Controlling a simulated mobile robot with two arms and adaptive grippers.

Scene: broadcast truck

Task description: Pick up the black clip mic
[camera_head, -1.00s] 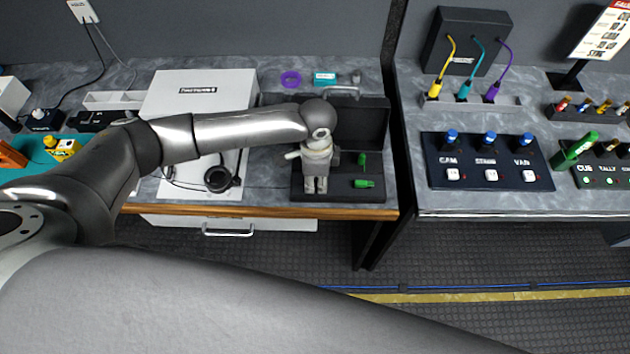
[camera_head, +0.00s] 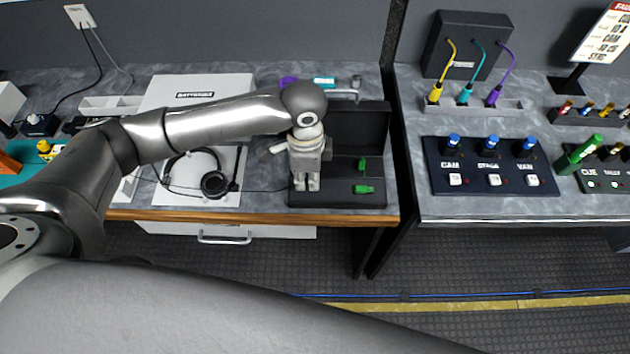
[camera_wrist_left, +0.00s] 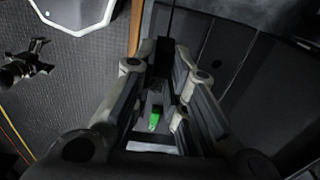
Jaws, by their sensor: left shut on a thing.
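My left gripper (camera_head: 306,186) points down into the left part of an open black case (camera_head: 338,202) on the counter. In the left wrist view the gripper (camera_wrist_left: 160,72) is shut on a small dark thing (camera_wrist_left: 163,56) between its fingertips, which I take to be the black clip mic. Its outline is hard to make out against the dark case. In the head view the gripper hides it. Two green pieces, one (camera_head: 362,164) behind the other (camera_head: 363,189), lie in the case right of the gripper. A green piece (camera_wrist_left: 154,118) also shows between the fingers. My right gripper is not in view.
The raised case lid (camera_head: 358,128) stands behind the gripper. A headset (camera_head: 214,183) and a white box (camera_head: 190,90) lie to the left. A black switch panel (camera_head: 490,166) is on the right counter, across a gap. The counter's wooden front edge (camera_head: 240,218) is close.

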